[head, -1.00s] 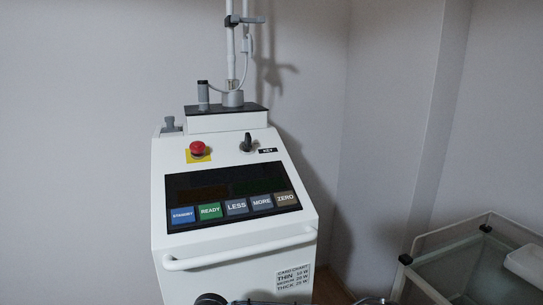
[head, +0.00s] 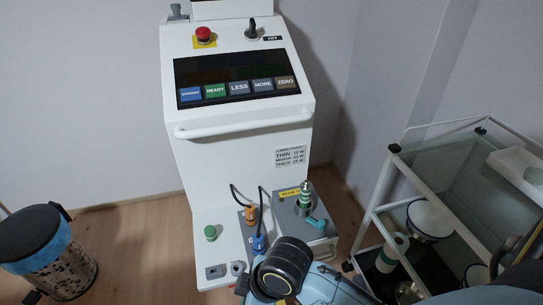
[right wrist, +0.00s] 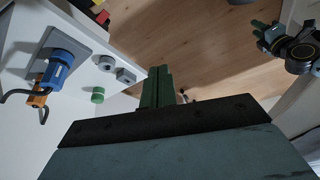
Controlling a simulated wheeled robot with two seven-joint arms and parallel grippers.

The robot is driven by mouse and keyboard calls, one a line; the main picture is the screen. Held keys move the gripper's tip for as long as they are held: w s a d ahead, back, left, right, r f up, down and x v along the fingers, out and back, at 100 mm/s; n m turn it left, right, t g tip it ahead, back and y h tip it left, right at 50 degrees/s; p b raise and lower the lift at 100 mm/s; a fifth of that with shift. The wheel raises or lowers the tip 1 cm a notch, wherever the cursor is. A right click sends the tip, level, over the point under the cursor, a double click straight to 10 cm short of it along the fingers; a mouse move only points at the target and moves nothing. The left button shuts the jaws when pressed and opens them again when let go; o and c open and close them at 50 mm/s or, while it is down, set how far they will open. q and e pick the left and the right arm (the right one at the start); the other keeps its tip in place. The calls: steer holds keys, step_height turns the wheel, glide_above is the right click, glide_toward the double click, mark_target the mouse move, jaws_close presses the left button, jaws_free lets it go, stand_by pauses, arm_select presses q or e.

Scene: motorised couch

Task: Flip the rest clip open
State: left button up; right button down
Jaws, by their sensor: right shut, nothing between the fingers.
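I cannot make out the rest clip in either view now. The pole above the console, with its grey clamp, is outside the head view. The white console (head: 240,155) stands in the middle of the head view, seen from above. My right gripper (right wrist: 158,82) shows in the right wrist view with its green fingers shut together and nothing between them. Its fingers point over the wood floor, beside the console's lower part and apart from it.
The console's lower ledge holds a green button (head: 210,232), an orange plug (head: 250,212) and a blue plug (head: 259,243). A glass-shelved trolley (head: 440,150) stands at the right. A patterned bin (head: 45,255) stands at the left. Wood floor between bin and console is clear.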

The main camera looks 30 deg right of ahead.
steer(key=s+d+f+m+h, duration=0.2)
steer(key=s+d+m, duration=0.1)
steer(key=d+m, duration=0.15)
steer(key=s+d+f+m+h, duration=0.1)
steer(key=s+d+f+m, duration=0.2)
steer(key=d, duration=0.2)
steer(key=s+d+f, duration=0.2)
steer(key=d+f, duration=0.1)
steer(key=f, duration=0.5)
steer(key=s+d+f+h, duration=0.1)
steer(key=s+d+f, duration=0.2)
steer(key=f, duration=0.6)
steer(key=s+d+f+g, duration=0.1)
steer(key=s+d+f, duration=0.2)
steer(key=f, duration=0.6)
steer(key=shift+s+d+h, duration=0.2)
steer(key=shift+d+h, duration=0.1)
steer(key=shift+d, duration=0.05)
steer(key=shift+s, duration=0.1)
